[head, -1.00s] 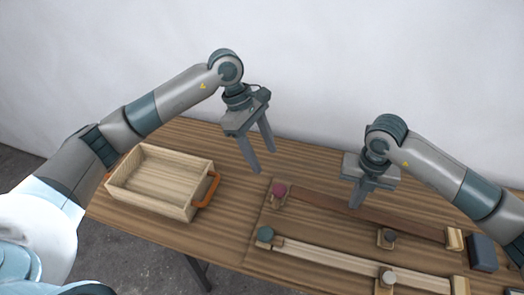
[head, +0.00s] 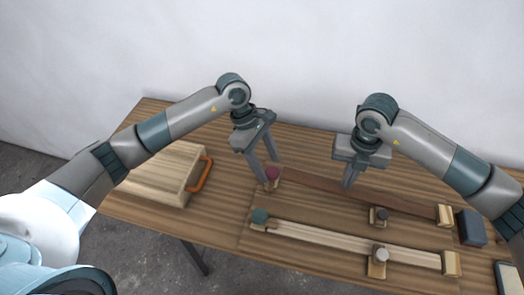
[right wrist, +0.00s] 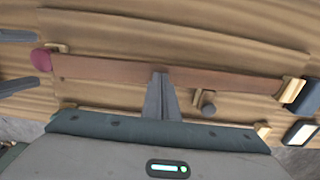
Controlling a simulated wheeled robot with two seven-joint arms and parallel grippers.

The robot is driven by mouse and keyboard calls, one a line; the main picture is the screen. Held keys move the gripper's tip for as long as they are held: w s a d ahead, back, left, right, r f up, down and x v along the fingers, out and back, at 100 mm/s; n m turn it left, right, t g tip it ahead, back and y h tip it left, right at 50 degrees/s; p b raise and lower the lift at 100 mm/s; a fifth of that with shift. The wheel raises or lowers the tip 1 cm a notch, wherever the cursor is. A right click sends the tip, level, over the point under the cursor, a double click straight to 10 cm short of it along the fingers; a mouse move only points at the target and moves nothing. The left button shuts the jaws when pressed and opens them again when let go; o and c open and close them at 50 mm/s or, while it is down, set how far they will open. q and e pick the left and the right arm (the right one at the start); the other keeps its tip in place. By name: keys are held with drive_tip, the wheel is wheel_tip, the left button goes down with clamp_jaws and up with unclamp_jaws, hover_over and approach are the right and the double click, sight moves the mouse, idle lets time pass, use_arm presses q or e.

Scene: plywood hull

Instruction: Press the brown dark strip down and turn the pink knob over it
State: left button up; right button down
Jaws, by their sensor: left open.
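The brown dark strip (head: 400,202) lies along the hull panel, its left end by the pink knob (head: 273,173) and its right end at a pale wooden block (head: 444,214). My left gripper (head: 269,172) is open, its fingers down around or just beside the pink knob; I cannot tell if they touch it. In the right wrist view the knob (right wrist: 41,60) sits between those two fingers. My right gripper (head: 348,186) is shut and empty, tips pointing down at the strip left of its middle. In the right wrist view its tips (right wrist: 160,74) overlap the strip (right wrist: 110,70); contact is unclear.
A pale strip (head: 330,242) with a green knob (head: 260,216) lies nearer. A wooden tray (head: 165,195) with an orange handle (head: 201,175) is at left. A dark blue block (head: 471,228) stands at right.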

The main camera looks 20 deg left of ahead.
use_arm(q)
drive_tip(key=shift+x, duration=0.85)
drive_tip(key=c, duration=1.1)
use_arm(e)
drive_tip(key=shift+f, duration=0.25)
